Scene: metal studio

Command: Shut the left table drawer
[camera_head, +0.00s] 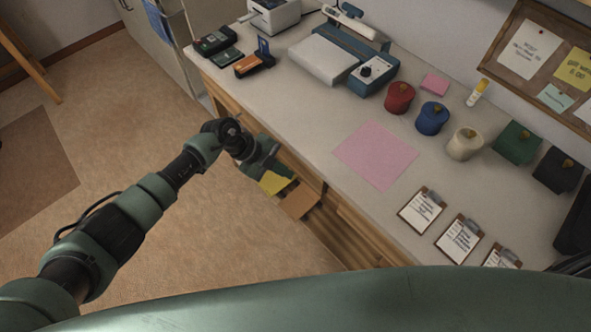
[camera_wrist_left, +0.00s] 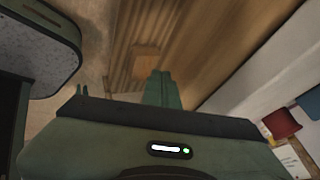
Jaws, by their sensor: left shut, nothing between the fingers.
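I cannot tell whether the gripper touches the drawer. My right gripper is not in view.
The grey tabletop (camera_head: 300,130) holds a blue-grey scale (camera_head: 340,62), a pink sheet (camera_head: 376,154), several coloured pots and clipboards (camera_head: 421,210). Two dark devices (camera_head: 216,42) stand at the far left corner.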

